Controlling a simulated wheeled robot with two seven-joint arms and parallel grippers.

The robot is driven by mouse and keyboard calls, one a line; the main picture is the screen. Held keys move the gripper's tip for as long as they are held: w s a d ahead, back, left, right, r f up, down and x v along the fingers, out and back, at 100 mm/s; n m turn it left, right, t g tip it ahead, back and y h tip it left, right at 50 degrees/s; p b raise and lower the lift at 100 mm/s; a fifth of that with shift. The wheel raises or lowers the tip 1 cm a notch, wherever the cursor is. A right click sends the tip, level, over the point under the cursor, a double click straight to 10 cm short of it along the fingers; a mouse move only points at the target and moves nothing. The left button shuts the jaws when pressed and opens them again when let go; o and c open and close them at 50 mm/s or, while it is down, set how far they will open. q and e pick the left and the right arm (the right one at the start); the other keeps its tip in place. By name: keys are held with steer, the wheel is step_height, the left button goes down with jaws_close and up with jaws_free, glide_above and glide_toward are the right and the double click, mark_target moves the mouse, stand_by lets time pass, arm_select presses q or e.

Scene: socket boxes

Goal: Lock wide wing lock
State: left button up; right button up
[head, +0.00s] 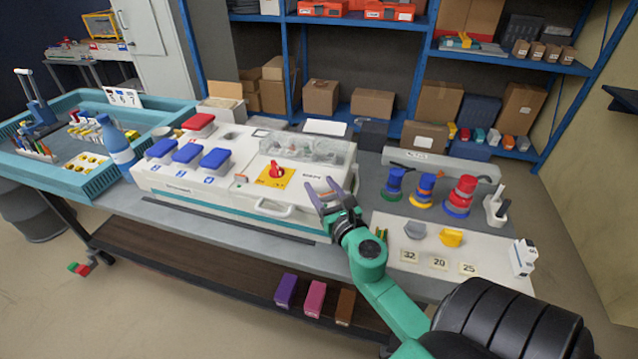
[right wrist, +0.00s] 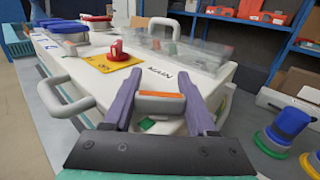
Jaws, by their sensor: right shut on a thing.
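The wide wing lock (right wrist: 162,103), an orange bar with grey ends, sits at the front right edge of the white socket box (head: 180,196). My right gripper (head: 322,187) is at that corner of the box. In the right wrist view its purple fingers (right wrist: 161,80) stand on either side of the wing lock and are shut on it. In the head view the fingers largely hide the lock. Whether its wing is turned to locked cannot be told. My left gripper is not in view.
A red switch on a yellow plate (head: 276,175) and several blue socket covers (head: 187,154) are on the box. A white handle (head: 271,208) juts from its front. A white board (head: 413,227) with loose parts lies to the right, and stacked coloured reels (head: 460,196) stand behind.

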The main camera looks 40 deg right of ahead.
steer(key=m+g+h, duration=0.1)
steer(key=m+h, duration=0.1)
steer(key=m+g+h+p, duration=0.1)
steer(key=h, duration=0.2)
steer(key=shift+s+d+r+m, duration=0.1)
steer(key=shift+s+d+m, duration=0.05)
steer(key=shift+d+m, duration=0.25)
steer(key=shift+s+d+m+g+h+p, duration=0.15)
steer(key=shift+m+g+h+p, duration=0.05)
steer(key=shift+m+g+h, duration=0.6)
steer(key=shift+s+d+m+g+h+p, duration=0.15)
steer(key=shift+m+g+h, duration=0.45)
steer(key=shift+g+h, duration=0.3)
steer(key=shift+s+d+m+g+h+p, duration=0.15)
steer(key=shift+m+g+h+p, duration=0.05)
steer(key=shift+m+g+h, duration=0.6)
steer(key=o, duration=1.4)
steer(key=shift+c, duration=0.2)
steer(key=p+v, duration=0.2)
steer(key=v, duration=1.2)
steer(key=shift+a, duration=0.35)
